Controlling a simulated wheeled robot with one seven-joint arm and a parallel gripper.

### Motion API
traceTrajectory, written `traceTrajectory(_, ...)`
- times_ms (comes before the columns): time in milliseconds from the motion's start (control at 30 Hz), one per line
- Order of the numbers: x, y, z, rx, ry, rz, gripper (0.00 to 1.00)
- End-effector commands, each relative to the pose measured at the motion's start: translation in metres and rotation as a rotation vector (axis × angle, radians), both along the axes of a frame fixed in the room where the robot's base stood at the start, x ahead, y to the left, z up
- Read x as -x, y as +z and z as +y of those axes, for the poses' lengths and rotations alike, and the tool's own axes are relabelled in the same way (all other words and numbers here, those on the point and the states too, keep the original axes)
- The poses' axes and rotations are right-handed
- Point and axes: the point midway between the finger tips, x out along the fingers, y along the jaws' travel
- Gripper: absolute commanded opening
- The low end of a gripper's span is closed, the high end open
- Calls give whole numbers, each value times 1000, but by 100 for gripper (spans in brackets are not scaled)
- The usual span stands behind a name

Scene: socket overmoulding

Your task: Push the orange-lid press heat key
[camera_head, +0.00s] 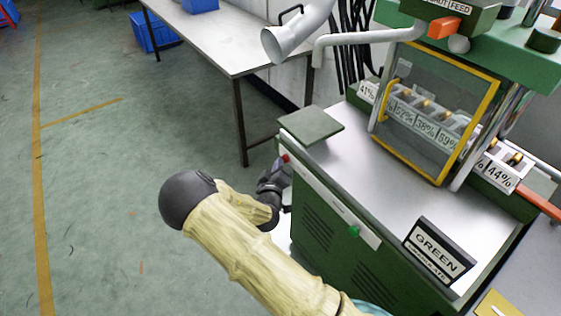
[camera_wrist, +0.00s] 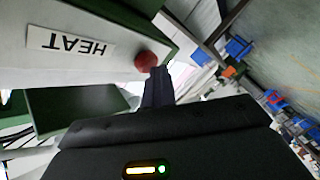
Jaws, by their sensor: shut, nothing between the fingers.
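A red round key (camera_wrist: 146,61) sticks out of a pale panel strip in the wrist view, beside a label reading HEAT (camera_wrist: 70,45), seen upside down. It shows small in the head view (camera_head: 285,158), at the left end of the strip on the green press cabinet (camera_head: 330,215). My gripper (camera_wrist: 158,74) is shut and empty. Its fingertips are right beside the red key; I cannot tell if they touch it. In the head view my gripper (camera_head: 281,170) is at the cabinet's left front corner, partly hidden by my arm. An orange block (camera_head: 444,28) sits on top of the press.
A green key (camera_head: 353,231) is farther right on the same strip. A green flat plate (camera_head: 311,125) lies on the cabinet's corner. A yellow-framed guard (camera_head: 437,110) and a GREEN sign (camera_head: 439,253) stand on top. A steel table (camera_head: 215,35) is behind; floor at left is clear.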

Motion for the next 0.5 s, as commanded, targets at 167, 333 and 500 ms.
traceTrajectory(167, -1, 1, -4, 2, -8, -1, 0)
traceTrajectory(333, -4, 1, -10, 1, -10, -2, 0)
traceTrajectory(500, -7, 2, -16, 2, -14, -4, 0)
